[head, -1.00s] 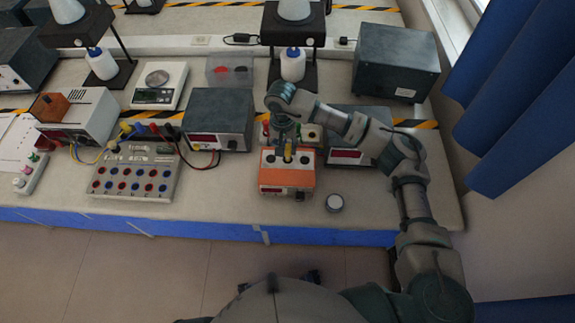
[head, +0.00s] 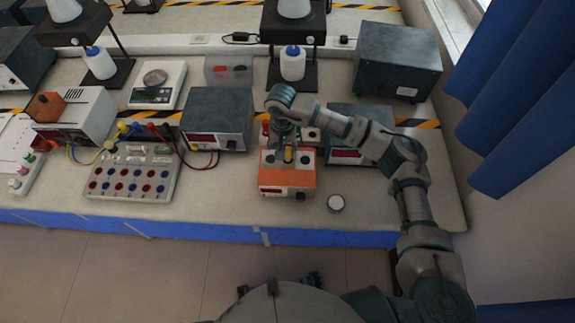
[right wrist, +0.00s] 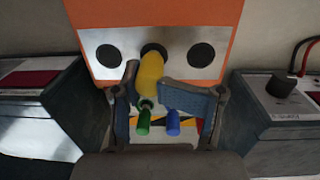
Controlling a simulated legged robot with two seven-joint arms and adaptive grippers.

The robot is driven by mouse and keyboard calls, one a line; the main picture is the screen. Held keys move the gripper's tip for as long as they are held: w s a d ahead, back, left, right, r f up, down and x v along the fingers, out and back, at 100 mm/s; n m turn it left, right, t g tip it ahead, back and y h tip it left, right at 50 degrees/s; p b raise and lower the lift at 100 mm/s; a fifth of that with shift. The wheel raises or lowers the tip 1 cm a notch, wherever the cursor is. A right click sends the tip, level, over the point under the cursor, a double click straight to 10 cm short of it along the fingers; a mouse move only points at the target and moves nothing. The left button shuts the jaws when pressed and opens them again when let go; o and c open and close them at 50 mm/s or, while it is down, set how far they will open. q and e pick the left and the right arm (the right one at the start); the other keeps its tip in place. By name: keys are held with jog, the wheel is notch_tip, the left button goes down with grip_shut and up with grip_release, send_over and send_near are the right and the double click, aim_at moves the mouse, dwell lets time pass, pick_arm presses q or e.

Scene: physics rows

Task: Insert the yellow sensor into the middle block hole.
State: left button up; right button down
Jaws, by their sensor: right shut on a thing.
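The orange block (head: 287,181) with a silver top strip stands near the front of the bench. My right gripper (head: 288,153) is over the block, pointing down. It is shut on the yellow sensor (right wrist: 150,72). The sensor's far end overlaps the middle hole (right wrist: 153,48) in the right wrist view; I cannot tell how deep it sits, if at all. My left gripper is not in view.
Grey meter boxes stand left (head: 217,119) and right (head: 345,157) of the block. Green (right wrist: 144,122) and blue (right wrist: 172,122) plugs show below the sensor. Clear bench lies left of the block.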

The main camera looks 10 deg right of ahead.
grip_release()
dwell(0.3)
jog(key=shift+r, duration=0.15)
dwell(0.3)
jog(key=shift+r+p, duration=1.3)
jog(key=shift+r, duration=1.85)
